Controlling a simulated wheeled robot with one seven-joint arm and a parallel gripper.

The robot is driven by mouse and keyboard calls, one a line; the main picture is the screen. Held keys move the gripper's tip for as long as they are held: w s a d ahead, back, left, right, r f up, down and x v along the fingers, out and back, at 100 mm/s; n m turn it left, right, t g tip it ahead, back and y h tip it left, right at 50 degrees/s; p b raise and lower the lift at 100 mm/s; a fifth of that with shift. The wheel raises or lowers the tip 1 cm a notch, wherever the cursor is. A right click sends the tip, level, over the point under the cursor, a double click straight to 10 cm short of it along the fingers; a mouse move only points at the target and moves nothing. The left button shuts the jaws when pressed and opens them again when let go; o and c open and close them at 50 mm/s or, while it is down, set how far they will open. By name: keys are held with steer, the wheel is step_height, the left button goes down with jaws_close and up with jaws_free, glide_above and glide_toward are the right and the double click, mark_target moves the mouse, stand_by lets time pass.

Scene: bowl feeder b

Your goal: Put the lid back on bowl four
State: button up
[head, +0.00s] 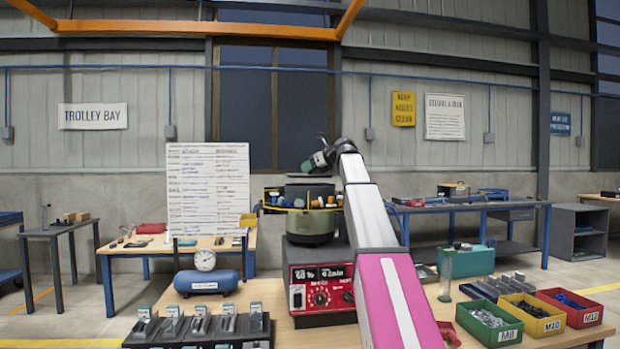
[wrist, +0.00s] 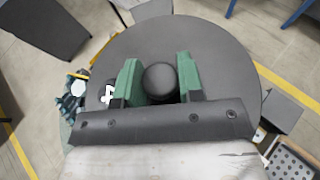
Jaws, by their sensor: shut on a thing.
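The lid is a dark grey disc with a round black knob. It fills most of the wrist view (wrist: 220,45) and shows as a thin dark disc in the head view (head: 310,176). My gripper (wrist: 160,82) has its green fingers shut on the lid's knob; in the head view my gripper (head: 318,161) is just above the disc. A dull green feeder bowl (head: 311,226) stands below on a red control unit (head: 318,283). Blue and orange parts show around its rim. The lid appears to be over the bowl, but the gap and contact are unclear.
The wooden bench holds black fixtures (head: 200,328) at left front and green, yellow and red bins (head: 570,308) at right. A blue tank with a gauge (head: 206,282) stands left of the feeder. A white board (head: 208,190) stands behind.

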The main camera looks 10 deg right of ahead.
steer(key=shift+f, duration=1.75)
steer(key=o, duration=1.1)
steer(key=shift+f, duration=0.15)
steer(key=shift+s+r, duration=0.1)
steer(key=shift+r, duration=0.1)
steer(key=v, duration=1.2)
